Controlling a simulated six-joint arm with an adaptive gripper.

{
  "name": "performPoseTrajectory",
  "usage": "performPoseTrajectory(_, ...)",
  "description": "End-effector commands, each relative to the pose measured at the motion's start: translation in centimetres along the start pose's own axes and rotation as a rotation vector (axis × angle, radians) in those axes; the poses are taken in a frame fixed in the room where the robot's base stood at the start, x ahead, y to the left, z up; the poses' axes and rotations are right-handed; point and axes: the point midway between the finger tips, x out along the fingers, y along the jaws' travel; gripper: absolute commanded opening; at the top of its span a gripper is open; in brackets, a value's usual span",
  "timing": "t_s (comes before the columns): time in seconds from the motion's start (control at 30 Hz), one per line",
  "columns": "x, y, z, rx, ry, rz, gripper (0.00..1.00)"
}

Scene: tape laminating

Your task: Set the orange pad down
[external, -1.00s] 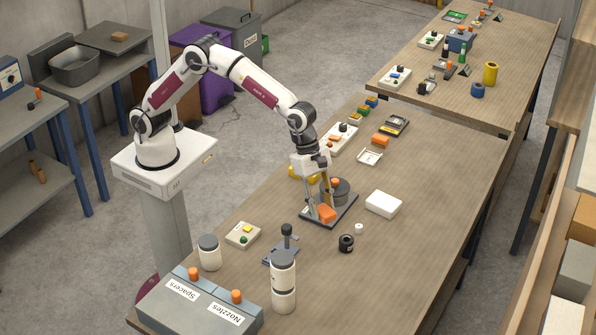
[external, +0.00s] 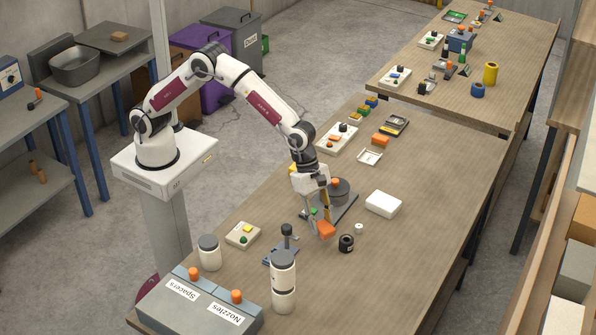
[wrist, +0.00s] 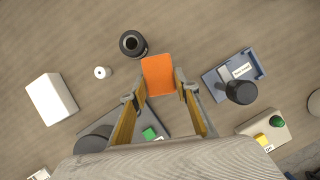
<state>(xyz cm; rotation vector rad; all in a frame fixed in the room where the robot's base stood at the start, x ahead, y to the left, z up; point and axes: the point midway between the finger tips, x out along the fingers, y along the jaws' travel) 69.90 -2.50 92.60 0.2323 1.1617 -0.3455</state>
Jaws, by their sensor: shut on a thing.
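The orange pad (external: 326,230) is between the fingertips of my gripper (external: 318,222), which is shut on it. In the wrist view the pad (wrist: 158,74) lies between the two fingers, with its far end sticking out past the tips. It is over the wooden table (external: 420,215), just off the near corner of a dark grey base plate (external: 346,205). Whether the pad touches the table is hard to tell.
A black ring-like part (external: 346,243) and a small white cap (external: 359,229) sit right of the pad. A blue-grey fixture with a black knob (external: 286,230) stands left of it. A white box (external: 383,204) lies farther right. Bare tabletop lies in front of the pad.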

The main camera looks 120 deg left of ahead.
Motion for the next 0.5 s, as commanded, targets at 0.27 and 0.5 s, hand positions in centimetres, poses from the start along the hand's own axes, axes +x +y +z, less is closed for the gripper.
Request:
performPoseTrajectory(0.27, 2.0, 0.0, -0.9, -0.002, 0.002, -0.001, 0.17)
performPoseTrajectory(0.5, 3.4, 0.0, -1.5, 0.000, 0.001, 0.000, 0.17)
